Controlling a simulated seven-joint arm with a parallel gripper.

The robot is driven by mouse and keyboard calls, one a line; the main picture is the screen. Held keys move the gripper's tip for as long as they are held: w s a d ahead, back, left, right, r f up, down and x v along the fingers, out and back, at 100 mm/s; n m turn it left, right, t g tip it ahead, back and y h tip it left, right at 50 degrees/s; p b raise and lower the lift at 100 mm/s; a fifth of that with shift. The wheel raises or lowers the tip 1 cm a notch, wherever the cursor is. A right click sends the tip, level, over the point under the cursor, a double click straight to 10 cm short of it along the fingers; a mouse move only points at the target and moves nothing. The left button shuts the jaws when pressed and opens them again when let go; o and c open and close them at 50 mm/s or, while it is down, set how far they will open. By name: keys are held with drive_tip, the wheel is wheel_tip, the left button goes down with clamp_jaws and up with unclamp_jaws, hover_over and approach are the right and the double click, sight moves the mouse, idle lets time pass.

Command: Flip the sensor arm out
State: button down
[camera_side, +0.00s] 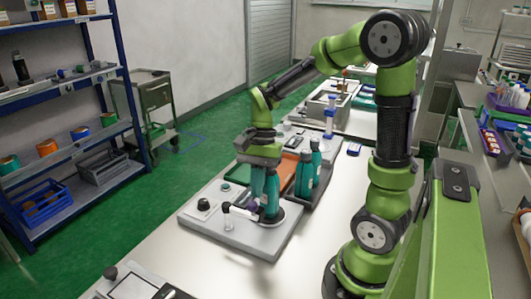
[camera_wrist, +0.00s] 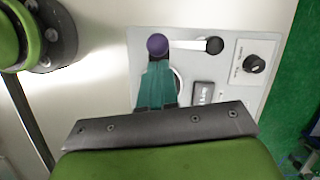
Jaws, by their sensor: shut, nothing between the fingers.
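The sensor arm is a slim white bar (camera_wrist: 188,45) with a black rounded end (camera_wrist: 214,45) in the wrist view. A purple ball (camera_wrist: 157,44) is beside its other end. In the side view the white arm (camera_side: 240,210) lies low over the front of the grey applicator base (camera_side: 248,238). My gripper (camera_side: 257,194) points down over the base, close to the arm's purple part, shut and empty. I cannot tell whether my gripper touches the sensor arm.
A blue shelf rack (camera_side: 62,118) is at the left.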

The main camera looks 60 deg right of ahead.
drive_tip(key=shift+s+a+m, duration=0.1)
drive_tip(key=shift+a+m, duration=0.15)
drive_tip(key=shift+m, duration=0.55)
drive_tip(key=shift+a+m+t, duration=0.1)
drive_tip(key=shift+m+t, duration=0.2)
